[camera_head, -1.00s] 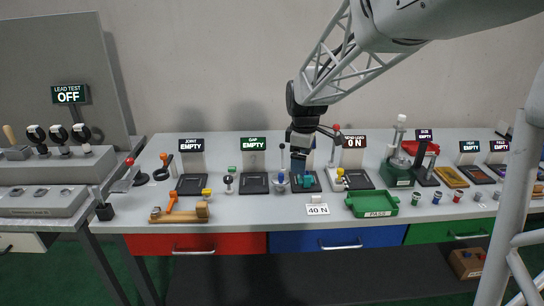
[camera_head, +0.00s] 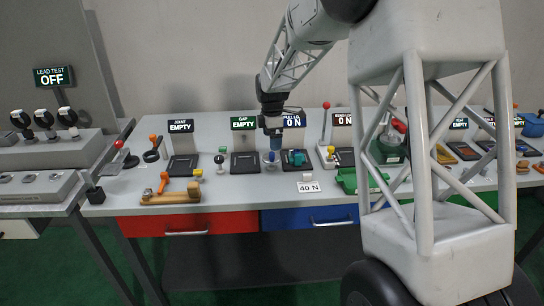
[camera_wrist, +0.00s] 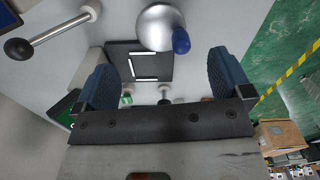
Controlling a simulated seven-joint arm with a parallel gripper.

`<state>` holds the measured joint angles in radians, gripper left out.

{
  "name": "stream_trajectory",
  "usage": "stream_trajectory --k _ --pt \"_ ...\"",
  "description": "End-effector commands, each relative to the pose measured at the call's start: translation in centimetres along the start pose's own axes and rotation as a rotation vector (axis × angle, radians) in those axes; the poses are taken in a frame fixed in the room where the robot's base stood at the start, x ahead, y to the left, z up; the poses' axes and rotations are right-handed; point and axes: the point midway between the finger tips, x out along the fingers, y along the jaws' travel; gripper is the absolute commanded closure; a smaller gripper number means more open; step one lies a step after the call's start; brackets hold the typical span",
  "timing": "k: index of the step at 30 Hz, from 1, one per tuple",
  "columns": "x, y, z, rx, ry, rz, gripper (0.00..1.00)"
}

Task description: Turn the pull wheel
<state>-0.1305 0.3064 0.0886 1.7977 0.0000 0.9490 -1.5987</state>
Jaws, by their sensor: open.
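A small silver wheel (camera_head: 271,165) with a blue knob stands between two black pads in the head view; I take it for the pull wheel. In the wrist view the shiny round silver wheel (camera_wrist: 157,27) shows at the top, with the blue knob (camera_wrist: 181,40) at its lower right. My gripper (camera_head: 272,145) is above and close to the wheel in the head view. In the wrist view its two blue fingers (camera_wrist: 161,62) are spread apart with nothing held between them. The wheel is just beyond the fingertips; contact is not visible.
Right of the wheel, a teal part (camera_head: 295,157) lies on a black pad under a display (camera_head: 292,120) reading ON. A black pad (camera_head: 245,163) is on the left. The front bench strip is mostly clear.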

Motion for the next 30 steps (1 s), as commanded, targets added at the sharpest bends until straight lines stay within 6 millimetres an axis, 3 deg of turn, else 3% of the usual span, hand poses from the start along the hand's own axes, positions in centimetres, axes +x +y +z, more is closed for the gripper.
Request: stream_trajectory --k 13,30 --pt "0.8 -0.1 0.0 0.001 0.0 -0.001 0.03" --pt "6.8 -0.1 0.0 0.002 0.0 -0.001 0.03"
